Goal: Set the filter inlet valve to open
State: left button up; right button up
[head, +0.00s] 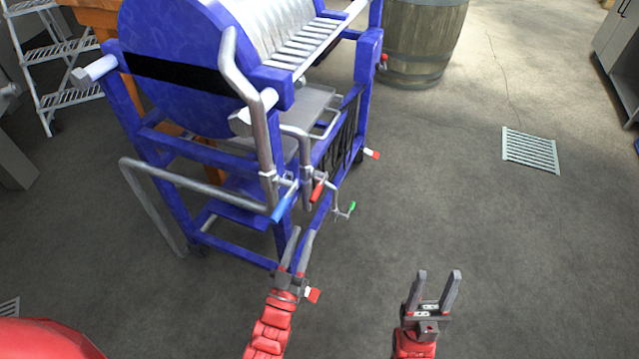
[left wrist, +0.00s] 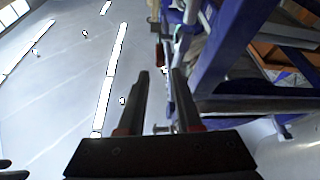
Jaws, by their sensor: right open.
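The blue-framed plate filter (head: 190,60) stands at the upper left of the head view. Steel pipes at its near corner carry a blue valve lever (head: 283,205), a red lever (head: 317,191) and a green lever (head: 351,208). I cannot tell which lever is the inlet valve's. My left gripper (head: 304,232) points up toward these levers, open, and appears just below the blue and red ones, apart from them. In the left wrist view, its fingers (left wrist: 160,75) have an empty gap, with pipework and a red part (left wrist: 158,52) beyond. My right gripper (head: 439,273) is open and empty over the floor.
A wooden barrel (head: 423,40) stands behind the filter. A floor grate (head: 530,150) lies at the right. A metal step ladder (head: 60,60) is at the far left. A bent pipe (head: 150,215) juts from the filter's left side.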

aim_at(319, 186)
pick_arm(q)
jog(key=b+x, duration=0.1)
jog(key=x, duration=1.3)
jog(key=shift+w+d+r+b, duration=0.1)
jog(key=shift+w+r+b, duration=0.05)
jog(key=shift+b, duration=0.15)
grip_shut()
dwell(0.6)
